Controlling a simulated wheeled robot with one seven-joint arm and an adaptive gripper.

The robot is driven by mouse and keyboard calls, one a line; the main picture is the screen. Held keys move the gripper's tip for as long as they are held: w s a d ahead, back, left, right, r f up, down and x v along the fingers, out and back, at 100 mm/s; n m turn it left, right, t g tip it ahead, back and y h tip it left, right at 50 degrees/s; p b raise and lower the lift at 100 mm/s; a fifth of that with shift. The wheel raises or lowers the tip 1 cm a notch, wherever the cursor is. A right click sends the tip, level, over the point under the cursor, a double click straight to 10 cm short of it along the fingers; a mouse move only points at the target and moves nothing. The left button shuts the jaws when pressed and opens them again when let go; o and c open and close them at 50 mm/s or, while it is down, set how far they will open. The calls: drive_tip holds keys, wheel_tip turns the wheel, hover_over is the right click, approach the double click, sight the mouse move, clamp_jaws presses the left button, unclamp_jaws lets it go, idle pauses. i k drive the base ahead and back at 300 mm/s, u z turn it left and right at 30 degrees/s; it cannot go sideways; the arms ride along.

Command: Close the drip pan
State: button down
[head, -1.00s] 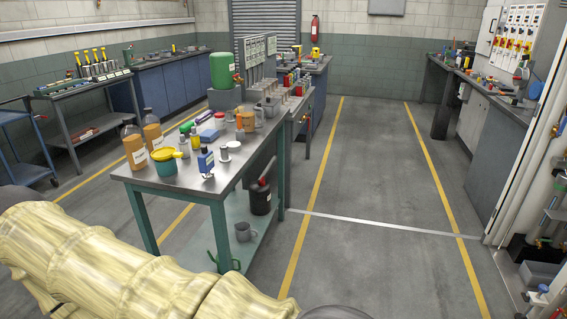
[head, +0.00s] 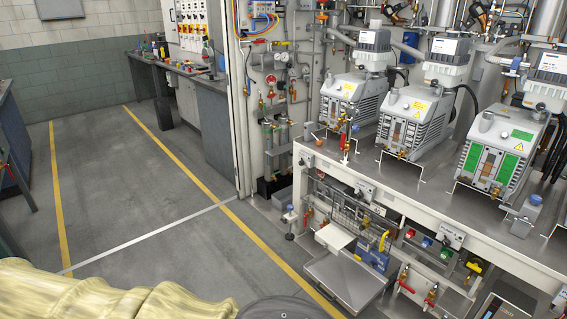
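A shallow grey pan (head: 346,284), which looks like the drip pan, sticks out at floor level from under the pump bench (head: 440,228). It looks pulled out towards the aisle. A smaller pale tray or flap (head: 334,236) sticks out above it, beside a blue box (head: 372,258). Only a pale yellow link of my arm shows at the lower left. My gripper is outside the view, so its state is hidden.
Several grey vacuum pumps (head: 415,118) stand on the bench. Valves and pipes (head: 270,95) cover the panel to its left. Red-handled valves (head: 432,296) stick out low, right of the pan. The grey floor (head: 130,190) on the left is clear.

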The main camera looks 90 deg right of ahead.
sight(353, 284)
drive_tip(key=z, duration=3.15)
drive_tip(key=k, duration=0.5)
drive_tip(key=z, duration=1.2)
drive_tip(key=i, duration=1.1)
drive_tip(key=u, duration=2.15)
